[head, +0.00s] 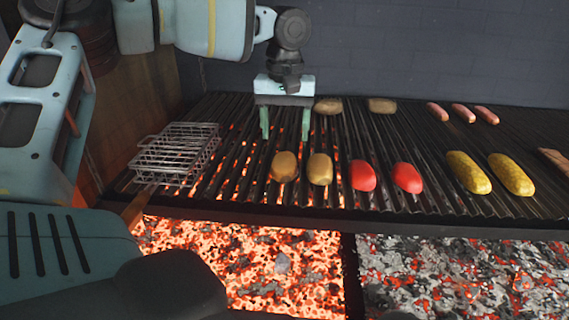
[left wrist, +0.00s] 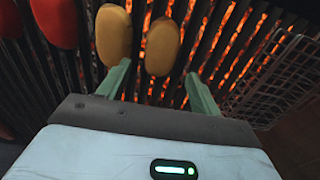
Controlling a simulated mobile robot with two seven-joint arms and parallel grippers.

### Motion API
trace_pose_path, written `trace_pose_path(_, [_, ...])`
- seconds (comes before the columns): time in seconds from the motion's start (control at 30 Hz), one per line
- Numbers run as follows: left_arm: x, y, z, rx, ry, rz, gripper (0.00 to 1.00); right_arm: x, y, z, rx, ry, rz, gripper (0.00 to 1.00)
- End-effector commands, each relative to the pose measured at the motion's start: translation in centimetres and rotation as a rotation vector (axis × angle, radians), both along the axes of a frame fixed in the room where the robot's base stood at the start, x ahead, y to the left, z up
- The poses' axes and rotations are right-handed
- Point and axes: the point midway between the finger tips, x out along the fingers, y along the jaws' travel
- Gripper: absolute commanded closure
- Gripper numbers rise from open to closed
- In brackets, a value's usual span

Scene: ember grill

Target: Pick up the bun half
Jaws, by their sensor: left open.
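Two tan rounded pieces that look like bun halves lie side by side at the front of the grill, a left one (head: 285,167) and a right one (head: 320,168). My left gripper (head: 286,137) points down, open and empty, just behind the left piece. In the left wrist view, the gripper's fingers (left wrist: 157,73) are spread, with the left piece (left wrist: 162,46) just beyond the gap between their tips. The right piece (left wrist: 114,35) lies outside that gap, beyond one finger. Two browner pieces (head: 328,106) (head: 382,105) lie at the back. My right gripper is not in view.
A wire grill basket (head: 175,153) lies left of the tan pieces, its handle toward the front. Two red pieces (head: 363,175) (head: 407,178), yellow corn pieces (head: 469,172) and small sausages (head: 462,113) lie to the right. Glowing coals (head: 240,265) show below the grate.

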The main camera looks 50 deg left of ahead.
Motion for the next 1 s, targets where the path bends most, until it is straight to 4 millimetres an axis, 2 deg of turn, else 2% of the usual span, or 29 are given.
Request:
trace_pose_path(0.13, [-0.1,0.1,-1.7,0.000,0.004,0.000,0.36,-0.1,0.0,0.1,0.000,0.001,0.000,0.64])
trace_pose_path(0.37, [-0.1,0.1,-2.4,0.000,0.001,0.000,0.36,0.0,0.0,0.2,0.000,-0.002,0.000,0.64])
trace_pose_path(0.7, [-0.4,0.0,-6.6,0.000,0.001,0.000,0.36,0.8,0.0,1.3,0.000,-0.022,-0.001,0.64])
trace_pose_path(1.0, [-0.4,0.0,-7.3,0.000,0.000,0.000,0.36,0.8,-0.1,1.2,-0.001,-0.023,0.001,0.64])
